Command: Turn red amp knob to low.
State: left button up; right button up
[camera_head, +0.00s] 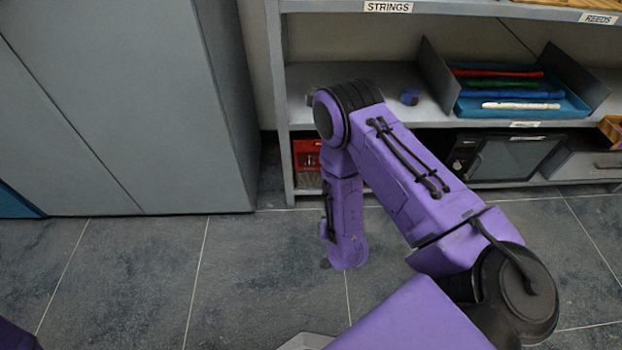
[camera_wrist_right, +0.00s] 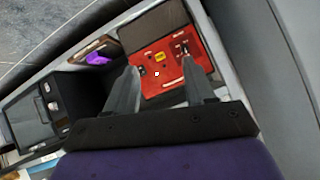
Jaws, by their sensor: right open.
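The red amp (camera_head: 307,152) stands on the lower shelf in the head view, partly hidden behind my right arm. In the right wrist view the red amp (camera_wrist_right: 150,88) shows its red panel with a yellow label and small dark and light controls. I cannot tell which knob is which or where any points. My right gripper (camera_wrist_right: 160,72) is open, its two fingers spread on either side of part of the red panel. I see nothing between the fingers; whether they touch the amp is unclear. My left gripper is not in view.
A black appliance (camera_head: 512,158) stands right of the amp on the lower shelf. Above it, a blue tray (camera_head: 470,107) holds several coloured items.

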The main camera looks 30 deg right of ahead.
jog(key=w+d+f+m+t+h+b, duration=0.2)
jog(key=w+f+t+b, duration=0.1)
jog(key=w+f+b, duration=0.6)
jog(key=m+t+h+b, duration=0.2)
jog(key=t+b, duration=0.1)
jog(key=b, duration=0.6)
send_near(309, 164)
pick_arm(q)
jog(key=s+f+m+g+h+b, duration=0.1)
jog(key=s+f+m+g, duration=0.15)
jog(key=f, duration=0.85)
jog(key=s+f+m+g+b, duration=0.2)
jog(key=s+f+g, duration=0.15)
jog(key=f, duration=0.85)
pick_arm(e)
jog(key=b+x, duration=0.1)
jog(key=x, duration=0.6)
jog(key=shift+w+d+f+b, duration=0.15)
jog(key=shift+w+b, duration=0.05)
jog(key=shift+b, duration=0.15)
jog(key=shift+w+d, duration=0.25)
jog(key=shift+w, duration=0.2)
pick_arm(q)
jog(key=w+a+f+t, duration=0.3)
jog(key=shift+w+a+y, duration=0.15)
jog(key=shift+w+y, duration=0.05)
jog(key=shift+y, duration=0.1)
pick_arm(e)
grip_shut()
